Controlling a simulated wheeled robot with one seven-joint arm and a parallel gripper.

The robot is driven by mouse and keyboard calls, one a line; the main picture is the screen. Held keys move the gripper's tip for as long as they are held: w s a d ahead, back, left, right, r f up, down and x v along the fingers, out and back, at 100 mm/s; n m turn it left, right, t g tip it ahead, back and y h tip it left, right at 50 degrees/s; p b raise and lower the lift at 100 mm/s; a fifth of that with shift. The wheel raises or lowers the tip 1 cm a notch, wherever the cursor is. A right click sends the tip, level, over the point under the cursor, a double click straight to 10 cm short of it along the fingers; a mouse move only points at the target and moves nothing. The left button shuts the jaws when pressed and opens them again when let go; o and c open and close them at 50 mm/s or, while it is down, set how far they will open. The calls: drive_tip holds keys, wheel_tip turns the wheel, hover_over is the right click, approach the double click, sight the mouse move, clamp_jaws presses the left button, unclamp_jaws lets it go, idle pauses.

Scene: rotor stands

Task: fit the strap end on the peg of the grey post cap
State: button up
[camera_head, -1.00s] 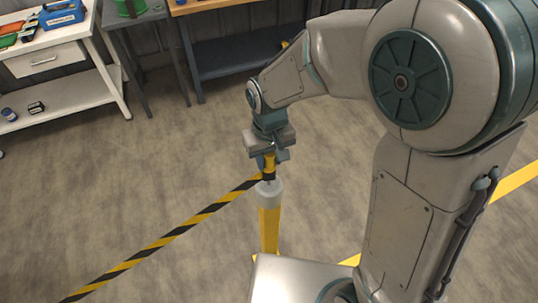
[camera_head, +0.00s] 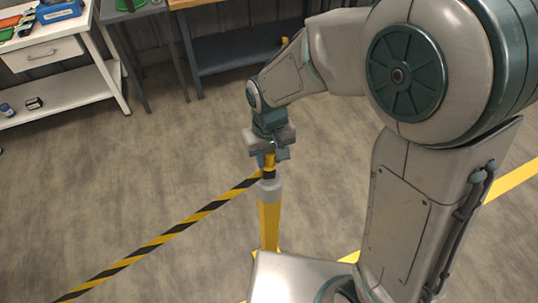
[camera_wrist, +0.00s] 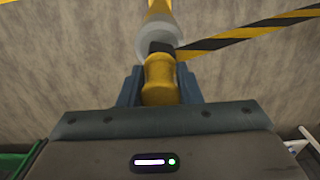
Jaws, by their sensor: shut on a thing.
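My gripper (camera_head: 269,156) is shut on the yellow grip of the strap end (camera_head: 269,162), directly over the yellow post. The strap end's yellow grip and black tip also show in the wrist view (camera_wrist: 160,80), between my fingers. The grey post cap (camera_head: 269,188) tops the yellow post (camera_head: 269,225). The black tip meets the top of the cap in the head view. The peg is hidden under the tip, so I cannot tell how far it is seated. The yellow-and-black strap (camera_head: 165,238) runs from the strap end down to the lower left.
A white workbench (camera_head: 65,92) with a drawer stands at the upper left. Grey tables (camera_head: 235,58) stand along the back wall. Yellow lines (camera_head: 512,182) mark the floor at the right.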

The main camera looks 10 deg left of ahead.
drive_tip(key=shift+f, duration=0.35)
drive_tip(key=o, duration=1.2)
drive_tip(key=shift+r, duration=0.1)
wheel_tip(320, 180, up, 14)
drive_tip(key=shift+f+b, duration=0.2)
drive_tip(key=shift+b, duration=0.45)
drive_tip(key=s+d+m+t, duration=0.1)
drive_tip(key=s+d+m, duration=0.1)
drive_tip(key=d, duration=0.5)
drive_tip(key=s+d+f+m+t, duration=0.1)
drive_tip(key=s+d+m, duration=0.1)
drive_tip(key=d, duration=0.6)
drive_tip(key=s+d+f+m+t, duration=0.1)
drive_tip(key=s+d+m, duration=0.1)
drive_tip(key=s+d, duration=0.2)
drive_tip(key=shift+d, duration=1.75)
